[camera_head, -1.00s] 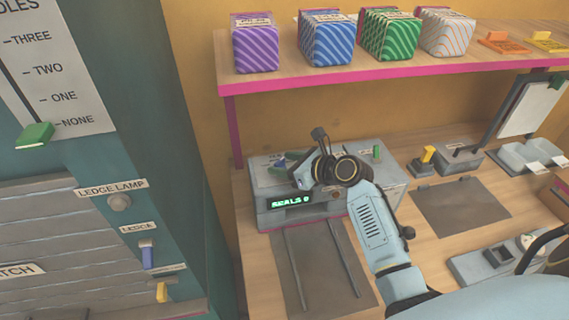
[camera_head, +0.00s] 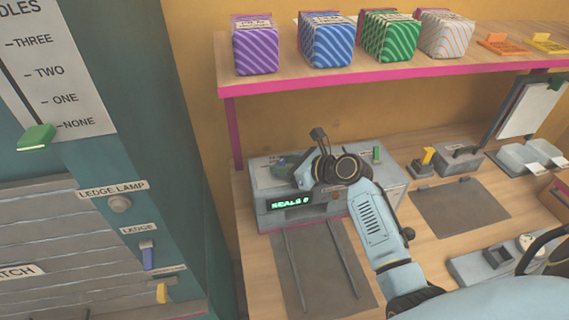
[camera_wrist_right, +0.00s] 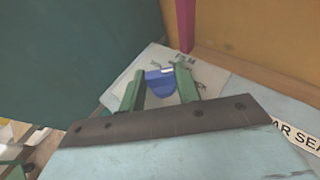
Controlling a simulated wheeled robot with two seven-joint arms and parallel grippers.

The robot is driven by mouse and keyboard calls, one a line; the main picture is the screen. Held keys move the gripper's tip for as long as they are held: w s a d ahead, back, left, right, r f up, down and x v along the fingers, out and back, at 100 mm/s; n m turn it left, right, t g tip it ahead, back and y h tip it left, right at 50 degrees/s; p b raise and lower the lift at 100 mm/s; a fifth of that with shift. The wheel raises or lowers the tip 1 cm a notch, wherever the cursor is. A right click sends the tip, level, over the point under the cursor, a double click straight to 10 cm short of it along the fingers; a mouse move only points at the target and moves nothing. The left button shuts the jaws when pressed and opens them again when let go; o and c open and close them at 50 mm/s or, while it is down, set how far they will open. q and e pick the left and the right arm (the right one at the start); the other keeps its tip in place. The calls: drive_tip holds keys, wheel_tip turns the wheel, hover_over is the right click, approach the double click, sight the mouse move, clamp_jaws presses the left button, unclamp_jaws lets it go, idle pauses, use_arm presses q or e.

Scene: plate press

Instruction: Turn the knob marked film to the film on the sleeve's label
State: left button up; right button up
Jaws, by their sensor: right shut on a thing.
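The film knob (camera_wrist_right: 160,83) is blue and sits on the grey machine's top, beside printed lettering that seems to read "FILM" in the right wrist view. My right gripper (camera_wrist_right: 160,80) has its green fingers on either side of the knob and is shut on it. In the head view the gripper (camera_head: 284,168) is over the left part of the grey sealing machine (camera_head: 372,198), and my wrist hides much of the dial. The knob's exact setting is not readable. I cannot make out a sleeve with a readable label. My left gripper is not in view.
The machine's display (camera_head: 292,203) reads "SEALS 0". A pink-edged shelf (camera_head: 400,75) above holds several patterned boxes, including a purple one (camera_head: 255,48). A teal panel (camera_head: 130,150) with switches stands at left. A dark mat (camera_head: 458,208) lies right of the machine.

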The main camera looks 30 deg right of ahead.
drive_tip(key=n+g+y, duration=0.2)
drive_tip(key=shift+w+d+n+y+p, duration=0.15)
drive_tip(key=shift+d+n+y+p, duration=0.15)
drive_tip(key=shift+p, duration=0.1)
drive_tip(key=shift+w+n+g+y, duration=0.15)
drive_tip(key=shift+n+g+y, duration=0.6)
drive_tip(key=shift+n, duration=0.25)
drive_tip(key=shift+w+d+n+g+y+b, duration=0.15)
drive_tip(key=shift+n+g+y+b, duration=0.5)
drive_tip(key=shift+n+g, duration=0.45)
drive_tip(key=shift+w+n+g+y+b, duration=0.1)
drive_tip(key=shift+n+g+y+b, duration=0.6)
drive_tip(key=shift+n+g, duration=0.7)
drive_tip(key=o, duration=1)
